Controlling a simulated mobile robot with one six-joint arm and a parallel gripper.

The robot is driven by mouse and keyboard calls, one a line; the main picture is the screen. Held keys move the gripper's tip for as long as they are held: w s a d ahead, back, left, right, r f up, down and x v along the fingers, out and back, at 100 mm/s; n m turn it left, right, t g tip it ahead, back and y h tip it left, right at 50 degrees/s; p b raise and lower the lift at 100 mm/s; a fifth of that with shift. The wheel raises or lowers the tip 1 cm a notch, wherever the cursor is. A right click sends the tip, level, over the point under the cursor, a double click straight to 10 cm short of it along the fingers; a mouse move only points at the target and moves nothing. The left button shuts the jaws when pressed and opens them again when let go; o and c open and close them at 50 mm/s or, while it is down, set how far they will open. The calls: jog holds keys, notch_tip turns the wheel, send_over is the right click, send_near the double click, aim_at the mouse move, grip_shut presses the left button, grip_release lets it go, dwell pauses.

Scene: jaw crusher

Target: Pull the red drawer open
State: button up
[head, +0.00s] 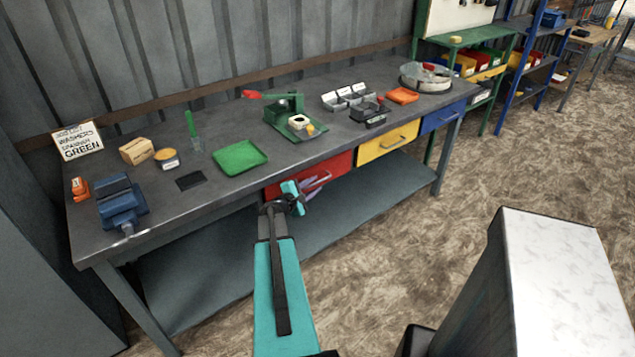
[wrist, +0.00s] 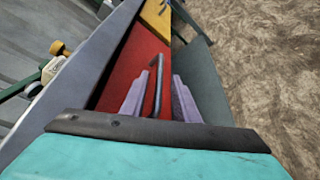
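The red drawer (head: 338,165) is under the workbench's front edge, left of the yellow drawer, and looks shut. Its grey bar handle (head: 318,181) is on the front. My gripper (head: 320,187) is close in front of it, partly hidden by my turquoise wrist. In the wrist view, the red drawer front (wrist: 130,68) fills the middle. The handle (wrist: 157,85) runs between the two pale purple fingers of my gripper (wrist: 159,95). The fingers are apart, with a visible gap beside the handle. I cannot tell whether either touches it.
A yellow drawer (head: 388,142) and a blue drawer (head: 442,116) are to the right. The workbench (head: 225,192) holds a green tray (head: 239,157), a vise (head: 122,203) and a green press (head: 288,108). A lower shelf (head: 205,265) lies beneath.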

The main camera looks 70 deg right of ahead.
jog(key=shift+p+x, duration=0.3)
jog(key=shift+x, duration=1.1)
jog(key=shift+c, duration=0.4)
grip_shut()
